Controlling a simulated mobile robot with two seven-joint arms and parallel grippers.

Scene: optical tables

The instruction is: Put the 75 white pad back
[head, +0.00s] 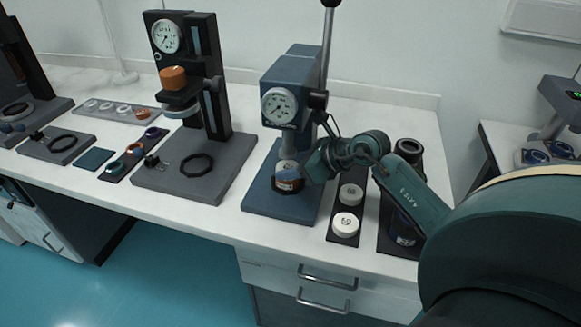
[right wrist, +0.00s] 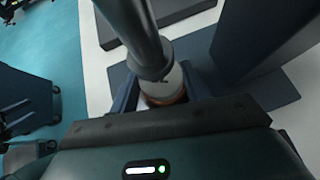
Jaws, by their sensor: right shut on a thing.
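A white pad (head: 287,167) is under the ram of the blue press (head: 285,110), above an orange-brown piece (head: 288,185). The white pad also shows in the right wrist view (right wrist: 174,82), partly covered by the ram; its number cannot be read. My right gripper (head: 296,177) is at the press, its two fingers on either side of the white pad and shut on it. The tray's far end is partly hidden by my right arm. My left gripper is out of view.
The press lever (head: 328,45) rises beside my right arm. A dark holder (head: 390,243) with dark cylinders stands right of the tray. A black gauge stand (head: 195,165) is to the left. The white bench's front edge is close to the press base and tray.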

